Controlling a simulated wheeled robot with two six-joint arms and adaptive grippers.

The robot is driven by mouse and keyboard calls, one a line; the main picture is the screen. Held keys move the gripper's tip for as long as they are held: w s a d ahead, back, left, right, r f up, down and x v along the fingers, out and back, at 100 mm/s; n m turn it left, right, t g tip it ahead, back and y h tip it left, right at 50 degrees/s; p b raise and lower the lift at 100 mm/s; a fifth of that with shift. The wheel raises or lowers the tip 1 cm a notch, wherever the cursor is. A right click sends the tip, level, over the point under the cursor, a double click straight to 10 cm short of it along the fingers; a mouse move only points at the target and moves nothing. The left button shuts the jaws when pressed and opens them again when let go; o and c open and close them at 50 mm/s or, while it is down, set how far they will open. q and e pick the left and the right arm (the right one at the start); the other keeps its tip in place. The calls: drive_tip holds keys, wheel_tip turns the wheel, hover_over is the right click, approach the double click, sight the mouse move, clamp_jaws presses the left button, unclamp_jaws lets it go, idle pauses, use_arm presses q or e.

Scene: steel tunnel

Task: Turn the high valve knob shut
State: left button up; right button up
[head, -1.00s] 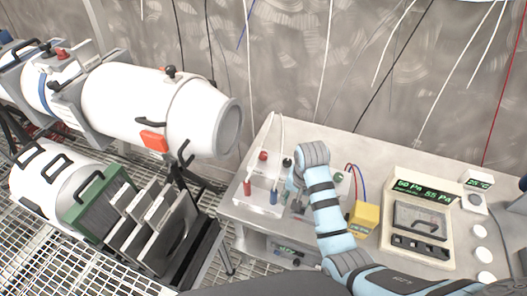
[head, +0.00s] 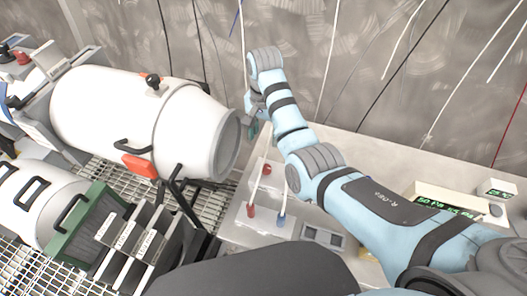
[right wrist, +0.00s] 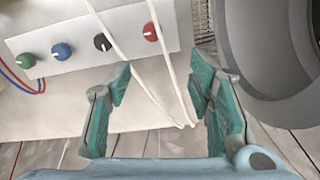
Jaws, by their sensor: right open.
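Which knob is the high valve knob I cannot tell from markings. A black knob (head: 153,82) stands on top of the white cylinder (head: 105,105) in the head view. My right gripper (head: 254,127) is raised in front of the wall, just right of the cylinder's grey open end (head: 227,145). In the right wrist view the teal fingers of my right gripper (right wrist: 166,88) are apart, with nothing held between them. That view also shows a red knob (right wrist: 150,31), a black knob (right wrist: 102,42), a blue knob (right wrist: 62,51) and a green knob (right wrist: 26,60). My left gripper is out of view.
White cables (right wrist: 158,70) hang near my right fingers. A steel table (head: 350,150) with a meter (head: 447,203) is partly behind my right arm. A rack of panels (head: 130,235) stands below the cylinder. Metal grating covers the floor.

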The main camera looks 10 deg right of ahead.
drive_tip(key=b, duration=0.2)
hover_over(266, 167)
drive_tip(key=s, duration=0.1)
wheel_tip(266, 167, down, 8)
drive_tip(key=shift+s+f, duration=0.1)
drive_tip(key=shift+f, duration=0.05)
drive_tip(key=f, duration=0.2)
drive_tip(key=w+f+b, duration=0.1)
drive_tip(key=f, duration=0.2)
drive_tip(key=shift+w, duration=0.15)
drive_tip(key=shift+f, duration=0.3)
drive_tip(key=shift+s+r, duration=0.25)
drive_tip(key=shift+s, duration=0.05)
drive_tip(key=shift+w, duration=0.1)
clamp_jaws()
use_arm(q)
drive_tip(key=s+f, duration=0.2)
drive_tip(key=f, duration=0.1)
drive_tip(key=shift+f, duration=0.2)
